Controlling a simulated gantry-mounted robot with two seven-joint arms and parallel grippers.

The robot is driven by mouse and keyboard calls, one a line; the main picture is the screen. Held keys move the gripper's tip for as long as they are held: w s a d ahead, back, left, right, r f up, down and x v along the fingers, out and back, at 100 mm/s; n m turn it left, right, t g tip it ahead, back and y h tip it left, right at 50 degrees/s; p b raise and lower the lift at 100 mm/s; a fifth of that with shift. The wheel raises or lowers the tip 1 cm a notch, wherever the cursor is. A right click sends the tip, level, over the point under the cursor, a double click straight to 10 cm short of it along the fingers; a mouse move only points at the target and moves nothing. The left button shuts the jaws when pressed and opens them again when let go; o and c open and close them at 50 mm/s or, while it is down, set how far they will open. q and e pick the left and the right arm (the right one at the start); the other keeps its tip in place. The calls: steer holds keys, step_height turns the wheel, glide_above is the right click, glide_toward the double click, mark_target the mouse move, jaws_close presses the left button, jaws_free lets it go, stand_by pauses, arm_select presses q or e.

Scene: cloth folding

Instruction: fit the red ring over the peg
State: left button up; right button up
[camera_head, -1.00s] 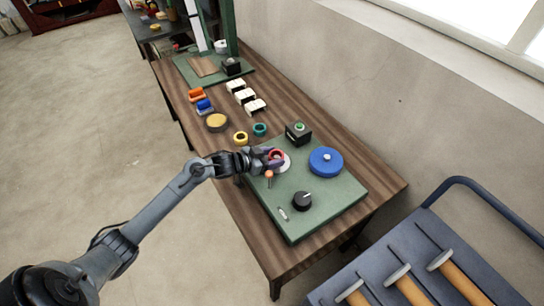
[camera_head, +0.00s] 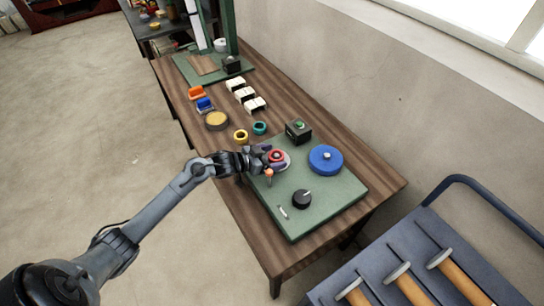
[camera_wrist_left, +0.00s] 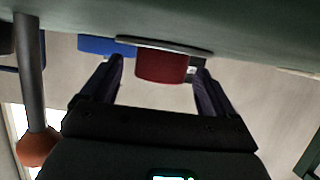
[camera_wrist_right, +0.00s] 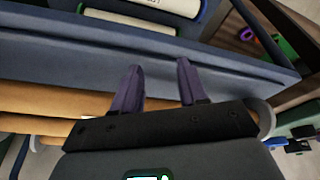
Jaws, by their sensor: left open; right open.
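The red ring (camera_head: 277,156) lies flat at the pale round base (camera_head: 286,165) on the green board (camera_head: 310,200). In the left wrist view, which looks upside down, the red ring (camera_wrist_left: 162,66) sits against the base's plate (camera_wrist_left: 165,45). A dark centre shows inside the ring in the head view, but the peg is too small to make out clearly. My left gripper (camera_head: 268,157) is open, with its fingers on either side of the ring and a gap to each in its wrist view. My right gripper (camera_wrist_right: 160,85) is open and empty in its own wrist view.
An orange-knobbed lever (camera_head: 269,174) stands close to the left gripper. A black dial (camera_head: 302,201), blue disc (camera_head: 326,160) and green-button box (camera_head: 298,133) are on the board. Yellow (camera_head: 241,137) and teal (camera_head: 260,128) rings lie behind.

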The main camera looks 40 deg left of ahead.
arm_select(q)
steer(key=shift+s, duration=0.1)
steer(key=p+v, duration=0.2)
steer(key=v, duration=0.8)
steer(key=shift+s+a+r, duration=0.1)
steer(key=shift+s, duration=0.2)
arm_select(e)
step_height(320, 180, up, 2)
steer(key=shift+r, duration=0.2)
